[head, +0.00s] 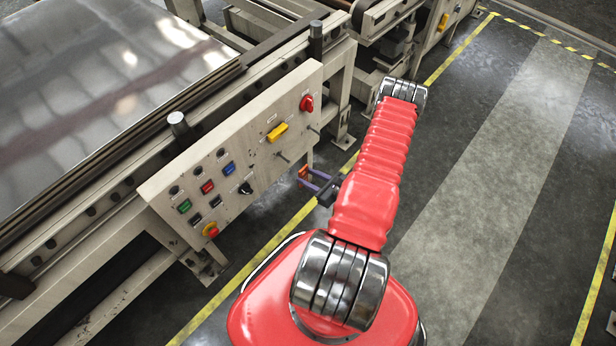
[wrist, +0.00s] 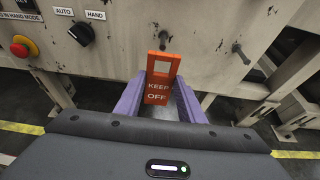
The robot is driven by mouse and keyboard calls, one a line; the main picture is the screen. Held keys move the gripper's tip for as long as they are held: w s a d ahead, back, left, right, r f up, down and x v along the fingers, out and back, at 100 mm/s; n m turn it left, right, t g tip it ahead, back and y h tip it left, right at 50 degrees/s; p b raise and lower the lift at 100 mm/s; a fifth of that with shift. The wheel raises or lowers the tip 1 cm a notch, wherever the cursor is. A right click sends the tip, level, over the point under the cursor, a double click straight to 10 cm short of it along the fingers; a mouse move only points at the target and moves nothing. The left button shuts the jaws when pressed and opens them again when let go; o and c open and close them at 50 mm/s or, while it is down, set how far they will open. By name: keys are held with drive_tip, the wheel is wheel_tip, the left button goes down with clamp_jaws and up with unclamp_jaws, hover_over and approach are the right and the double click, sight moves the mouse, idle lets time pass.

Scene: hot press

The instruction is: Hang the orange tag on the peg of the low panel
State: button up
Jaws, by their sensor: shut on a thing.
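The orange tag (wrist: 158,92) reads "KEEP OFF" and has a square hole near its top edge. My gripper (wrist: 159,103) is shut on it, with purple fingers on either side, and the tag stands upright. In the head view, the tag (head: 303,172) and my gripper (head: 312,182) are in front of the low panel (head: 246,150), near its lower right edge. One peg (wrist: 163,38) juts from the panel just above the tag in the wrist picture; the tag appears apart from it. A second peg (wrist: 238,49) is further right. The pegs also show in the head view (head: 282,156).
The panel carries a black AUTO/HAND knob (wrist: 80,34), a red-and-yellow emergency button (head: 211,230), a yellow handle (head: 277,132) and a red switch (head: 307,103). The press bed (head: 110,75) lies behind it. The floor at right is clear.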

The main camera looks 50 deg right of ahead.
drive_tip(key=shift+w, duration=0.25)
drive_tip(key=r+x, duration=0.2)
drive_tip(key=x, duration=0.7)
drive_tip(key=shift+w, duration=0.5)
idle(1.0)
drive_tip(key=shift+a+f, duration=0.1)
idle(0.5)
drive_tip(key=o, duration=1.1)
